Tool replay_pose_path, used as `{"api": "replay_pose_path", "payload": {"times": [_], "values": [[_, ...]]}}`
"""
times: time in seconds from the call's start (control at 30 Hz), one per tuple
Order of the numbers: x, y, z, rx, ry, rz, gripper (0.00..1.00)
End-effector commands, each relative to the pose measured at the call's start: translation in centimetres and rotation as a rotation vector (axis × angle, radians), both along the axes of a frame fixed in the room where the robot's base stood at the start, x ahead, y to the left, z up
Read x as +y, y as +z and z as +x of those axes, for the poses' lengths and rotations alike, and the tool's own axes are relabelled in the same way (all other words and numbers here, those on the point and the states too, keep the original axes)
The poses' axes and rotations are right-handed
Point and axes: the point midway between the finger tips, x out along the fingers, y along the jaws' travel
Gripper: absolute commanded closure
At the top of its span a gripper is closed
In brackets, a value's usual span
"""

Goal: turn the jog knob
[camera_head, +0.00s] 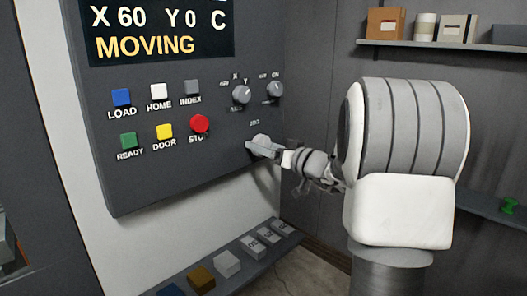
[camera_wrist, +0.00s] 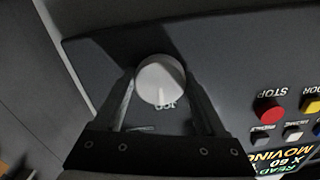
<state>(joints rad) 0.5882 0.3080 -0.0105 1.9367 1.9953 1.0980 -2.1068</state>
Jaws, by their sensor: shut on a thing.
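The jog knob (camera_wrist: 160,80) is a round light-grey dial on the dark control panel (camera_head: 130,190), below the small selector knobs. In the head view the jog knob (camera_head: 262,141) is partly hidden by my gripper (camera_head: 268,150), which reaches it from the right. In the wrist view my gripper (camera_wrist: 160,92) has one finger on each side of the knob and is shut on it. The knob's white mark points toward the JOG label. The panel's display (camera_head: 155,32) reads X 60, Y 0, C and MOVING.
A red STOP button (camera_head: 199,123) and several coloured buttons lie left of the jog knob. Two selector knobs (camera_head: 241,94) (camera_head: 274,89) sit just above it. A ledge (camera_head: 262,262) with several small blocks runs below the panel. A shelf (camera_head: 430,45) with containers hangs at upper right.

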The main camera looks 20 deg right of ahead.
Motion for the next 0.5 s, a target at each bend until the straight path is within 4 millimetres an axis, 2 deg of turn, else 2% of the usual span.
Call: {"api": "replay_pose_path", "payload": {"times": [0.13, 0.5], "values": [[-0.02, -0.69, -0.05, 0.016, 0.000, 0.050, 0.82], [-0.04, -0.62, -0.05, 0.090, -0.002, 0.254, 0.82]]}}
